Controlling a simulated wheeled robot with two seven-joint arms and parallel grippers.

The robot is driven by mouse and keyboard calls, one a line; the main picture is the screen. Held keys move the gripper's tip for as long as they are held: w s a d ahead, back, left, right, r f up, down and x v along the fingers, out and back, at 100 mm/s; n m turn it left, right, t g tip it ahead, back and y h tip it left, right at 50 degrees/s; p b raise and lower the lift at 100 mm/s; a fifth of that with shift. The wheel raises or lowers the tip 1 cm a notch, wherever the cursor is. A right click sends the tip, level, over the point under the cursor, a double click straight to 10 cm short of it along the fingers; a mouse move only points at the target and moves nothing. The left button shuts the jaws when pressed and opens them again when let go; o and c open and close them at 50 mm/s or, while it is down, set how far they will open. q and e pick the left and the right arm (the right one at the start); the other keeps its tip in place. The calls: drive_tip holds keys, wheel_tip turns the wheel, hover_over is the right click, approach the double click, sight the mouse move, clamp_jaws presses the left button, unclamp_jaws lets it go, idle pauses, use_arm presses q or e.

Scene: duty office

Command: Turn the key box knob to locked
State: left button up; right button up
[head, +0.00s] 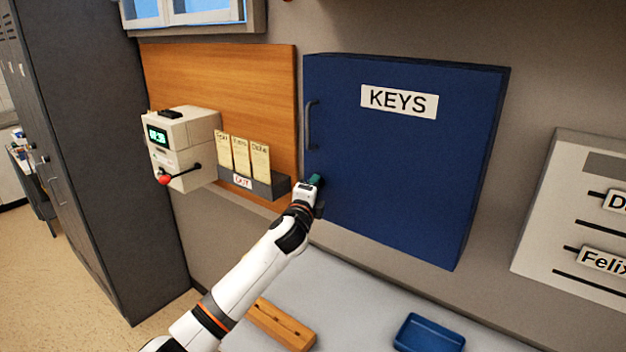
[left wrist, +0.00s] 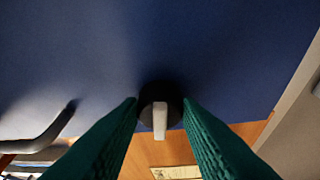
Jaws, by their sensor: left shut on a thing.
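The blue key box (head: 405,165), labelled KEYS, hangs shut on the wall in the head view. My left gripper (head: 316,181) is at the lower left of its door, below the handle. The gripper hides the knob in the head view. In the left wrist view the knob (left wrist: 160,104) is dark and round with a pale pointer bar. The bar points to the bottom of that picture, toward the wooden board. The green fingers lie on both sides of the knob, shut on it. No lock marking is readable. My right gripper is out of view.
The door handle (head: 310,125) stands out just above my left gripper. A card rack (head: 262,184) and a time clock (head: 183,148) with a red-knobbed lever are to the left. Below are a wooden block (head: 280,325) and a blue tray (head: 430,335) on the counter.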

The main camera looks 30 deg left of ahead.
use_arm(q)
drive_tip(key=shift+r+n+p, duration=0.1)
drive_tip(key=shift+n+p, duration=0.6)
drive_tip(key=shift+n, duration=0.1)
drive_tip(key=o, duration=1)
drive_tip(key=shift+a, duration=0.1)
drive_tip(key=shift+s, duration=0.1)
drive_tip(key=shift+r+b+v, duration=0.15)
drive_tip(key=shift+b+v, duration=0.7)
drive_tip(key=shift+v, duration=2.1)
drive_tip(key=shift+r+b+v, duration=0.15)
drive_tip(key=shift+b+v, duration=0.65)
drive_tip(key=shift+v, duration=2.2)
drive_tip(key=shift+f, duration=0.1)
